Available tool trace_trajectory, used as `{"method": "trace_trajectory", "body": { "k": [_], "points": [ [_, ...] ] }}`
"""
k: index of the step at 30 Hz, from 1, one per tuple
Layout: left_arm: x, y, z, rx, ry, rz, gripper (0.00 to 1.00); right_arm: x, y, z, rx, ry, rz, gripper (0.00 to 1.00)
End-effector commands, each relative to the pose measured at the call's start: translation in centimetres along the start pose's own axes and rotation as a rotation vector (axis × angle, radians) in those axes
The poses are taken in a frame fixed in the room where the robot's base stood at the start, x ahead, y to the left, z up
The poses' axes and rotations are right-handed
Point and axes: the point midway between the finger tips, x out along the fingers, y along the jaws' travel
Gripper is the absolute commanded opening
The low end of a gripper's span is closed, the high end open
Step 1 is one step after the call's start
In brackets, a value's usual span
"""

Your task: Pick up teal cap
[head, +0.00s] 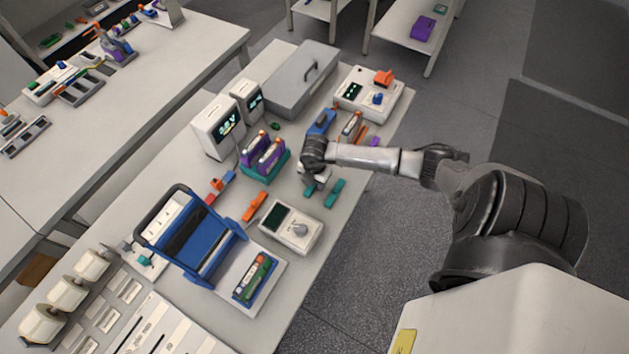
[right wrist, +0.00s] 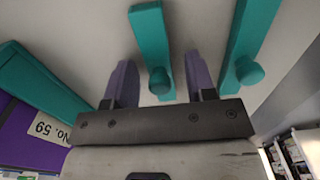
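Two teal caps show in the right wrist view, each a flat bar with a round knob. One teal cap (right wrist: 150,40) lies ahead of my right gripper (right wrist: 160,78), with its knob end between the two finger tips. The second teal cap (right wrist: 247,45) lies to the right, outside the fingers. The right gripper is open, and no contact with a cap shows. In the head view my right gripper (head: 311,178) is low over the bench, partly hiding one cap; the other teal cap (head: 335,192) lies just right of it. My left gripper is not in view.
A teal holder (head: 279,167) with purple cells stands left of the gripper; it shows close by in the right wrist view (right wrist: 40,82). A white meter (head: 290,229), an orange clip (head: 254,207) and a blue block (head: 321,122) are nearby. The bench edge is right of the caps.

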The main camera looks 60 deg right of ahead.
Motion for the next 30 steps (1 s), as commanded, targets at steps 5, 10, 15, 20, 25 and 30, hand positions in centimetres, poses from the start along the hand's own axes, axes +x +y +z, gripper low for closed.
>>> {"method": "trace_trajectory", "body": {
  "k": [5, 10, 15, 20, 25, 30],
  "points": [
    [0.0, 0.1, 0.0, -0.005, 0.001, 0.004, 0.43, 0.0, 0.0, 0.0, 0.0, 0.0, 0.0, 0.33],
    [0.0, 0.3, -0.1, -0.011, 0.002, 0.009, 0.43, 0.0, 0.0, 0.0, 0.0, 0.0, 0.0, 0.17],
    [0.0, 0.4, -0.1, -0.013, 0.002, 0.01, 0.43, 0.0, 0.0, 0.0, 0.0, 0.0, 0.0, 0.02],
    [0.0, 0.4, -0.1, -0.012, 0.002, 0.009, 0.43, 0.0, 0.0, 0.0, 0.0, 0.0, 0.0, 0.01],
    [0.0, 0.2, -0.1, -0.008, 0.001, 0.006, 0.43, -0.4, 0.0, 0.0, 0.0, 0.0, 0.001, 0.01],
    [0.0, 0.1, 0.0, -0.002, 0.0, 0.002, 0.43, -1.9, 0.1, 0.1, -0.001, -0.001, 0.002, 0.01]
  ]
}}
